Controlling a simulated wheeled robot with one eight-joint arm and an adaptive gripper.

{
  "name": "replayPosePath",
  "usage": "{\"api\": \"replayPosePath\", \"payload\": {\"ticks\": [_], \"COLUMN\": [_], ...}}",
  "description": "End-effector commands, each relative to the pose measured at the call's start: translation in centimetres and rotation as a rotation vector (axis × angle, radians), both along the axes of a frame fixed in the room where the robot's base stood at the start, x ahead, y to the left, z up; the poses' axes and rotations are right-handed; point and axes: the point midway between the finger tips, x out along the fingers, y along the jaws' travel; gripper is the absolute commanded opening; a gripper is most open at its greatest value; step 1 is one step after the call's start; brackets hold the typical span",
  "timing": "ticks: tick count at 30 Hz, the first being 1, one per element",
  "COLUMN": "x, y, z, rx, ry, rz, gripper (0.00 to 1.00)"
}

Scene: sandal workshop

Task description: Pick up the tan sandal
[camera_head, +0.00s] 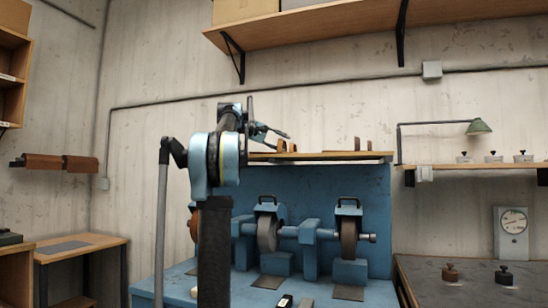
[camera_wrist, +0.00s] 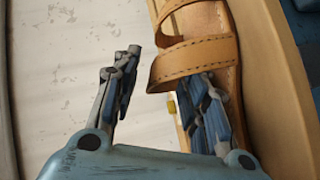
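The tan sandal (camera_wrist: 200,50) shows in the wrist view at top centre, with wide stitched straps over its sole. It lies on a wooden shelf (camera_wrist: 272,90). My gripper (camera_wrist: 167,66) is open, its two fingers apart at the near end of the sandal. The right finger is over the sole, at the edge of the nearest strap; whether it touches is unclear. The left finger is outside the sandal, against the pale wall. In the head view my gripper (camera_head: 271,133) is above the left part of the shelf, near a small tan piece of footwear (camera_head: 283,146).
The shelf (camera_head: 325,156) tops the blue panel of a grinding machine (camera_head: 310,237) with several wheels. Other small brown items (camera_head: 363,144) stand farther right on it. A wooden wall shelf (camera_head: 350,30) hangs above.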

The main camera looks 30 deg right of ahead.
Motion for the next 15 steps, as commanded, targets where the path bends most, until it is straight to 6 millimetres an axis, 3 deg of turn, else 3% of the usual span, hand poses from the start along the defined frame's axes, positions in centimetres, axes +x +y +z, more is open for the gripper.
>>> {"api": "replayPosePath", "payload": {"ticks": [1,5,15], "x": [0.0,0.0,-0.01], "y": [0.01,0.02,0.04], "z": [0.0,0.01,0.0], "rx": [0.0,0.0,0.001], "ry": [0.0,0.0,-0.001], "rz": [0.0,0.0,-0.001], "gripper": [0.31,0.02,0.0]}}
